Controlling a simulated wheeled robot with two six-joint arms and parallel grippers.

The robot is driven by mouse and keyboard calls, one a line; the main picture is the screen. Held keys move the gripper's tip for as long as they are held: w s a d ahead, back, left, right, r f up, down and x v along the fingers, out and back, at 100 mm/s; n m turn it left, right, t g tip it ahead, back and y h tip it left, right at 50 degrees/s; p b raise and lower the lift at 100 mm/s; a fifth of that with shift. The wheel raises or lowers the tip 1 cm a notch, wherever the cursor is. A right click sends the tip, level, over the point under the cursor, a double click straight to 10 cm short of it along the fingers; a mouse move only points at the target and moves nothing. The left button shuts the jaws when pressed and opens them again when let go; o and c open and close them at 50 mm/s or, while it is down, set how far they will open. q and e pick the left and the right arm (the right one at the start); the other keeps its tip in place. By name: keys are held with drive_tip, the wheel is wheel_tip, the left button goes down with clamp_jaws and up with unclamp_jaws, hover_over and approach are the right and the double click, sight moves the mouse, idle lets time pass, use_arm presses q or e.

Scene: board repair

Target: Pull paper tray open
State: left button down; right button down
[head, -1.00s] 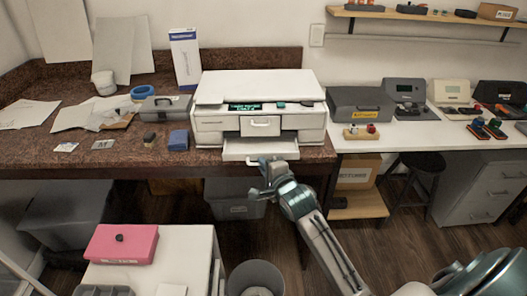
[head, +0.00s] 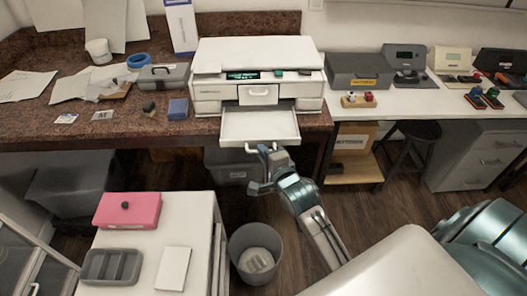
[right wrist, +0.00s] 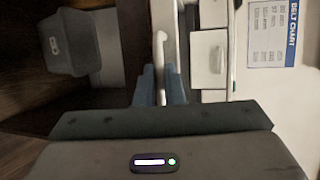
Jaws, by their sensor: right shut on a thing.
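The white printer (head: 258,68) stands on the brown counter near its right end. Its paper tray (head: 258,124) is pulled well out toward me and looks empty. My right gripper (head: 266,152) is shut on the tray's handle at the front edge. In the right wrist view, my right gripper's blue fingers (right wrist: 160,84) close around the pale handle (right wrist: 160,50). The left gripper is not in view.
A grey bin (head: 256,252) stands on the floor below. A white cabinet (head: 200,215) with a pink box (head: 128,210) and a grey tray (head: 112,266) stands at the lower left. A grey toolbox (head: 163,75) and blue box (head: 177,109) sit left of the printer.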

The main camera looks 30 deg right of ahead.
drive_tip(key=c, duration=1.8)
unclamp_jaws()
drive_tip(key=s+r+b, duration=0.2)
drive_tip(key=s, duration=0.8)
drive_tip(key=shift+s+a, duration=0.25)
drive_tip(key=shift+s, duration=0.05)
